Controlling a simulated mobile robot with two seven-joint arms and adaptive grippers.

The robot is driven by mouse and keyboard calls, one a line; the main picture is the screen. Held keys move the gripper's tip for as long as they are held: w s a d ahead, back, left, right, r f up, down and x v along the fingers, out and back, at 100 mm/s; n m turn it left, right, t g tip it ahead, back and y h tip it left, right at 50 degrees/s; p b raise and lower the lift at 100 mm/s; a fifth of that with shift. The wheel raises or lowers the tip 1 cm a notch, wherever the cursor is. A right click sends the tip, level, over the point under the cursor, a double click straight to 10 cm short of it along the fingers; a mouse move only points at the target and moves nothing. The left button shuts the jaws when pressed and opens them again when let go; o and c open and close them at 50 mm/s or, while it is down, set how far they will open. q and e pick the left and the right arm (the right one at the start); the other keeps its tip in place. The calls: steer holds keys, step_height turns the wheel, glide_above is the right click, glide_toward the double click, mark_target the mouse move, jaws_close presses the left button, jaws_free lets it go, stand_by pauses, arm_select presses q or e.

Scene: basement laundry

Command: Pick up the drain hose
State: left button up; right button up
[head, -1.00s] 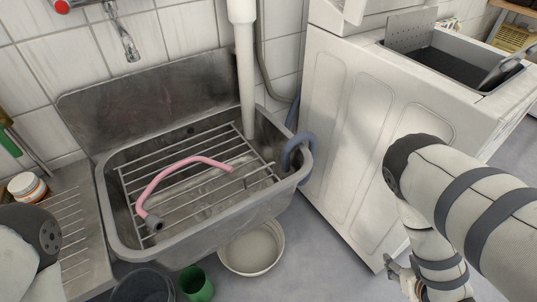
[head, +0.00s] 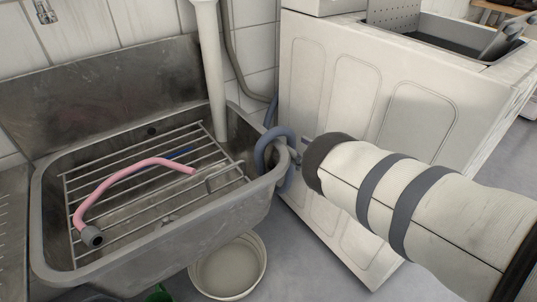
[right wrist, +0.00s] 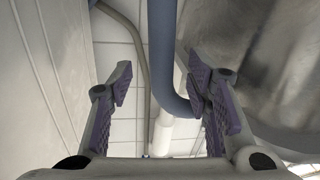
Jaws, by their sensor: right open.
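The drain hose (head: 262,152) is blue-grey and hooks over the right rim of the grey sink (head: 180,245), beside the white washing machine. My right arm reaches in from the right, and its gripper (head: 299,155) is beside the hose, mostly hidden behind the wrist. In the right wrist view, the right gripper (right wrist: 160,68) is open. The hose (right wrist: 162,45) comes down between its fingers in the picture and bends toward the right finger, which partly covers it. I cannot tell whether they touch. My left gripper is not in view.
A pink hose (head: 130,171) with a grey end lies on the wire rack (head: 120,203) in the sink. A white basin (head: 229,268) sits on the floor below. The washing machine (head: 340,110) and a white pipe (head: 213,75) stand close by.

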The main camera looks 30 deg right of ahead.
mark_target(295, 146)
steer(key=x, duration=0.3)
steer(key=shift+w+a+f+b, duration=0.15)
steer(key=shift+w+b, duration=0.1)
steer(key=shift+b, duration=0.15)
jaws_close()
